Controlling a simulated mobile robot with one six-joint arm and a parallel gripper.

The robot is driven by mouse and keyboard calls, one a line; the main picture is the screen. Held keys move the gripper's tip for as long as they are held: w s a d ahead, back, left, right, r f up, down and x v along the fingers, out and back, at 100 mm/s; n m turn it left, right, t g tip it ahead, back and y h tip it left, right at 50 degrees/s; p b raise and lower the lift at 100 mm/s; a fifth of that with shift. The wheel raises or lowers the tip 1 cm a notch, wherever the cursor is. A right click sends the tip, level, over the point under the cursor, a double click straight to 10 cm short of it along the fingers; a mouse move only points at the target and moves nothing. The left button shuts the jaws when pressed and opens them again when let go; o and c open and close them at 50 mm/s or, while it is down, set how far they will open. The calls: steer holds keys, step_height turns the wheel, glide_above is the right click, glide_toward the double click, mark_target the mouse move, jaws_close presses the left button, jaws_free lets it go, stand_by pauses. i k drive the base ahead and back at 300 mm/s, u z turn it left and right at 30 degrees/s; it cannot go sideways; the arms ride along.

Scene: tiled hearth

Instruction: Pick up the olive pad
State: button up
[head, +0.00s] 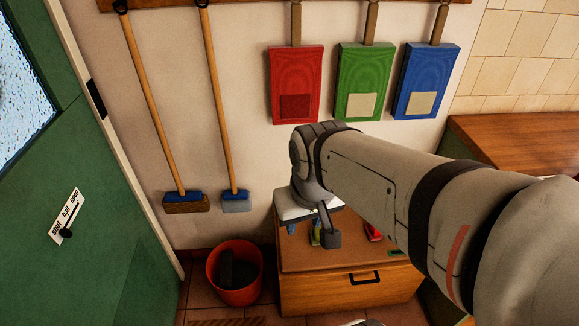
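I cannot pick out an olive pad with certainty in the head view. A small yellow-green item (315,238) shows on top of the wooden cabinet (350,292), mostly hidden behind my gripper, and I cannot tell its shape. My gripper (329,236) hangs over the back left part of the cabinet top, at the end of my arm coming in from the right. One dark grey finger shows. Whether it is open or shut cannot be seen, and no held object is visible.
Blue and red items (373,232) lie on the cabinet top. A red bucket (222,291) holding a dark block stands left of it. Two brooms (150,105) and red, green and blue boards hang on the wall. A green door (100,240) is at left, a wooden counter (525,142) at right.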

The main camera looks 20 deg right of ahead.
mark_target(314, 232)
steer(key=k, duration=1)
steer(key=z, duration=0.3)
steer(key=i, duration=1.35)
steer(key=u, duration=1.55)
